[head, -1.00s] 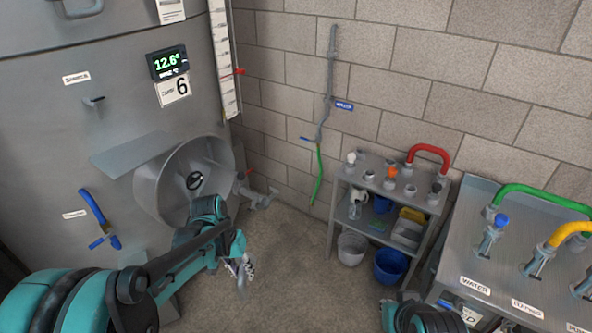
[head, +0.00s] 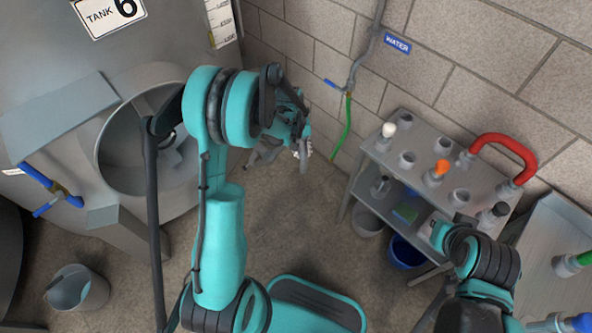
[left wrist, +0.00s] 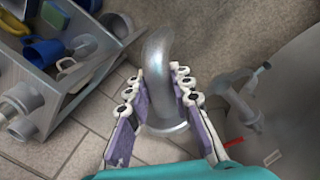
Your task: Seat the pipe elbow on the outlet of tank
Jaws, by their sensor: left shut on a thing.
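My left gripper (head: 302,145) is beyond the bend of my left arm, in front of the block wall and right of the tank (head: 40,120). In the left wrist view its two fingers (left wrist: 157,80) are shut on a grey metal pipe elbow (left wrist: 160,50), one finger on each side. The elbow's flanged end points toward the palm and its curved end reaches away. The tank's outlet (left wrist: 238,100), a grey pipe fitting, is to the right of the elbow in that view, apart from it.
A grey shelf rack (head: 385,165) with fittings and a red pipe bend (head: 507,152) stands at the right, near a bench (head: 560,215). A bucket (head: 75,290) stands at lower left. A green hose (head: 346,130) hangs on the wall. Floor below the gripper is clear.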

